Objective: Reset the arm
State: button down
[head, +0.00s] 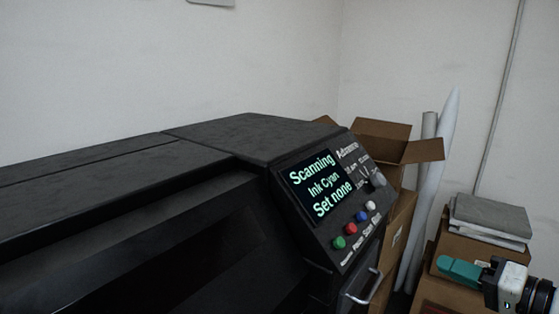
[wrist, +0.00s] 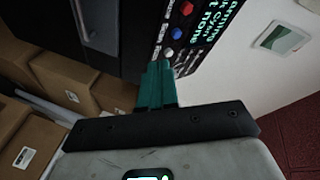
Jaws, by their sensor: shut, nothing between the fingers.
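My gripper (head: 442,266) shows at the lower right of the head view, with teal fingers pointing left. In the wrist view its teal fingers (wrist: 158,78) are together and hold nothing. In the head view the gripper is to the right of the black printer (head: 240,135), apart from it. The printer's screen (head: 318,184) reads "Scanning", "Ink Cyan", "Set none". Below the screen are green, red, blue and white buttons (head: 351,228). The button panel also shows above the fingertips in the wrist view (wrist: 182,35).
An open cardboard box (head: 384,139) stands behind the printer. White rolls (head: 440,150) lean against the wall beside it. Stacked boxes with a grey pile on top (head: 490,215) stand at the right, close behind my gripper. A metal handle (head: 365,290) sticks out from the printer's front.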

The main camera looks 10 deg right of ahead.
jog(key=s+a+f+n+g+h, duration=0.1)
jog(key=s+a+f+g, duration=0.15)
jog(key=f, duration=0.45)
jog(key=s+a+f+n+g+b, duration=0.15)
jog(key=a+f, duration=0.25)
jog(key=f, duration=0.4)
jog(key=s+a+f+g+h, duration=0.1)
jog(key=s+a+f+g, duration=0.25)
jog(key=f, duration=0.35)
jog(key=s+a+f+n+g+h, duration=0.2)
jog(key=s+f+g, duration=0.1)
jog(key=s+f, duration=0.3)
jog(key=s+a+f+n+g+h, duration=0.1)
jog(key=s+f+n+g, duration=0.2)
jog(key=s+f, duration=0.3)
jog(key=s, duration=0.5)
jog(key=shift+s+a+h+b, duration=0.25)
jog(key=shift+a+h+b, duration=0.1)
jog(key=shift+h+b, duration=0.05)
